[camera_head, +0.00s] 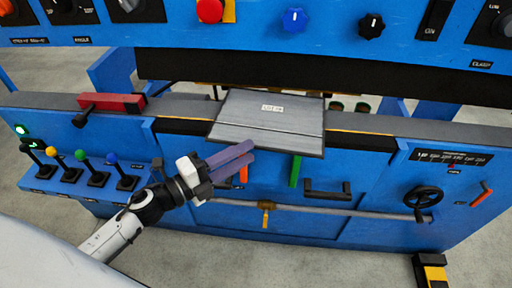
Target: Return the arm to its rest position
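My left arm (128,222) comes in from the lower left, white with dark joints. Its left gripper (250,153) has two purple-grey fingers that point up and right, in front of the blue machine face. The fingers lie close side by side; whether a gap separates them is unclear. Nothing shows held in them. In the picture the fingertips are just below the left part of the grey panel (262,118); whether they touch anything cannot be told. My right gripper is not in view.
The blue machine (340,180) fills the middle. Levers with coloured knobs (84,160) stand left of the arm, and a red block (110,102) sits above them. A handwheel (424,197) is at right. A control panel (260,40) spans the top. Grey floor shows below.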

